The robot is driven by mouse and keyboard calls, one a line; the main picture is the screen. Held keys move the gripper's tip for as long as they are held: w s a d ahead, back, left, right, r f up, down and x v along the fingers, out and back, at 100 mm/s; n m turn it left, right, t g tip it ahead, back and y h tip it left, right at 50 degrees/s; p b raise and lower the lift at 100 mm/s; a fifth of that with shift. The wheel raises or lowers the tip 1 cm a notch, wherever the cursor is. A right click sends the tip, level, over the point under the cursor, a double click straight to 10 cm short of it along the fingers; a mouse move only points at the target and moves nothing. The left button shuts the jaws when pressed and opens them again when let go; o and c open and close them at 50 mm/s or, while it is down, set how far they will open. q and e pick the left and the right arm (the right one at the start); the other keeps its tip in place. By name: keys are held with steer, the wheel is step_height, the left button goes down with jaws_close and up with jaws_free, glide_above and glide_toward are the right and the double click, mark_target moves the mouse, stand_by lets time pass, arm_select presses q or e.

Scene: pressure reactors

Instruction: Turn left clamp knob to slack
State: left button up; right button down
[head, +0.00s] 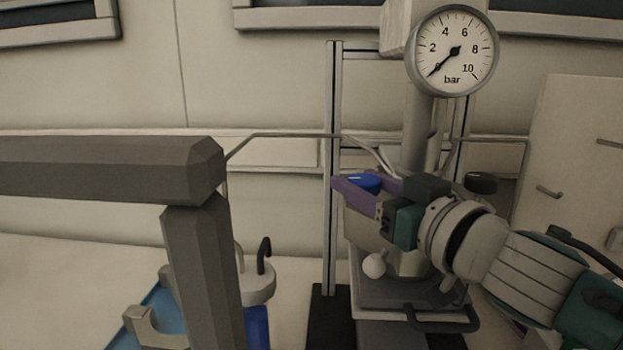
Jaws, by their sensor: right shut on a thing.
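The reactor (412,262) stands on its stand at centre right, under a round pressure gauge (452,50) marked in bar, its needle near 0. The left clamp knob (363,180) is blue and sits at the left of the reactor's top. My right gripper (358,187) reaches in from the right, across the front of the reactor. Its purple fingers are shut on the left clamp knob, and only the knob's blue top shows between them. A dark knob (481,183) sits on the right side. My left gripper is not in view.
A metal upright frame (333,160) stands behind the reactor, with thin tubing running to it. A white ball-ended handle (374,265) sticks out below my right gripper. A blue tray (160,312) lies at lower left. A pale panel (572,150) stands at the right.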

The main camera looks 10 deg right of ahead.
steer(key=c, duration=0.5)
jaws_free()
steer(key=v, duration=1)
